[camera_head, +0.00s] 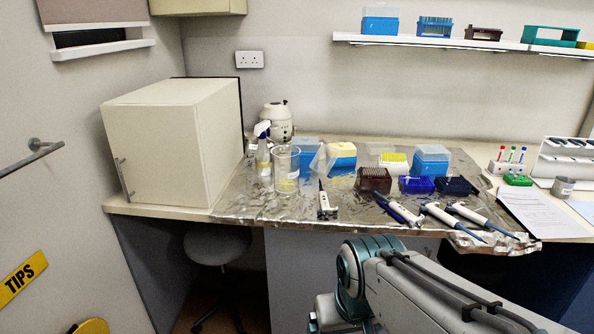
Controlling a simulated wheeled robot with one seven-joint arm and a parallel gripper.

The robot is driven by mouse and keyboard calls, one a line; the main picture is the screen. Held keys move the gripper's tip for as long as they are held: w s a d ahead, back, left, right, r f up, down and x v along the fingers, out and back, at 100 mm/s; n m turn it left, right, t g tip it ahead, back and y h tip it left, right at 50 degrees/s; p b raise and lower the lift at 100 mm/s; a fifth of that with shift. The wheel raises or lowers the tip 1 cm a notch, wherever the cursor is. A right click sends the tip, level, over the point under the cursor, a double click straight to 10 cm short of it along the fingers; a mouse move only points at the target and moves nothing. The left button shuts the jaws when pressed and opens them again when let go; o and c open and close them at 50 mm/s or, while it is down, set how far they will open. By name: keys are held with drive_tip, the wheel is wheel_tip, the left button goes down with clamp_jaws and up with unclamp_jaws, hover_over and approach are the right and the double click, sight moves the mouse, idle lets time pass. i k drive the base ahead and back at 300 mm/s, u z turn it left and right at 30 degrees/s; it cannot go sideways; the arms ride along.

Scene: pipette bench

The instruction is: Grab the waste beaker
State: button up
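A clear glass beaker (287,172), which looks like the waste beaker, stands upright on the foil-covered bench. Something pale yellowish shows low inside it, too small to make out. My arm shows at the bottom right, in front of and below the bench edge, well apart from the beaker. My gripper's fingers are not in view.
A large cream cabinet (172,142) stands left of the beaker. Blue and yellow tip boxes (342,160) stand to its right, with a dark red rack (374,180) and several pipettes (400,212) farther right. A stool (217,245) is under the bench. Bare foil lies in front of the beaker.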

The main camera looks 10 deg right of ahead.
sight(286, 158)
drive_tip(key=z, duration=0.05)
drive_tip(key=i, duration=1.35)
drive_tip(key=u, duration=0.1)
